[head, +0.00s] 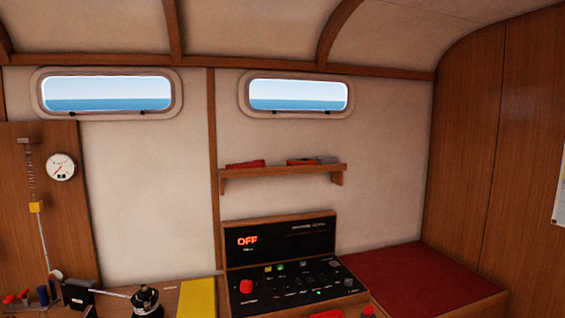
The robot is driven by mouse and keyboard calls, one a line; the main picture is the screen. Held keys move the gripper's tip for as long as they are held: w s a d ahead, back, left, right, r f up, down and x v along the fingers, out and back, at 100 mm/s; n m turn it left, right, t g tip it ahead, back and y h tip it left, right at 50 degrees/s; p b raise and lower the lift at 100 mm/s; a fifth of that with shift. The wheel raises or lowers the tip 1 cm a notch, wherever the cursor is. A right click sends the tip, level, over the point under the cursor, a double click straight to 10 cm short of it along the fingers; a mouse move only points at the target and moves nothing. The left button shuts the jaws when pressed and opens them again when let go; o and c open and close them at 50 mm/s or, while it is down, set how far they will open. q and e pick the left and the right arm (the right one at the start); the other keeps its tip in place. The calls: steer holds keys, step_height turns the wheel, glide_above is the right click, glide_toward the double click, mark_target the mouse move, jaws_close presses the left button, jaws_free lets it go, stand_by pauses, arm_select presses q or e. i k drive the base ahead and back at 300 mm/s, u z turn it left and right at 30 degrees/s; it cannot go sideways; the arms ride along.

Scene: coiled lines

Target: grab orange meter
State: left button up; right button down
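No thing here is plainly an orange meter. A small flat item (303,161), orange-red and dark, lies on the wooden shelf (283,171) on the back wall, with a grey part at its right end. It is too small to tell whether it is a meter. A round white dial gauge (61,167) with a red needle hangs on the wooden panel at the left. Neither of my grippers shows in the head view.
A red flat item (245,164) lies on the shelf's left part. Below stands a black control panel (281,241) reading OFF, with a red knob (246,286). A red cushioned bench (415,280) is at right. A black winch-like device (146,301) and yellow strip (197,297) are at lower left.

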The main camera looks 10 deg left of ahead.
mark_target(303, 161)
steer(key=z, duration=0.2)
steer(key=i, duration=1.7)
steer(key=z, duration=0.6)
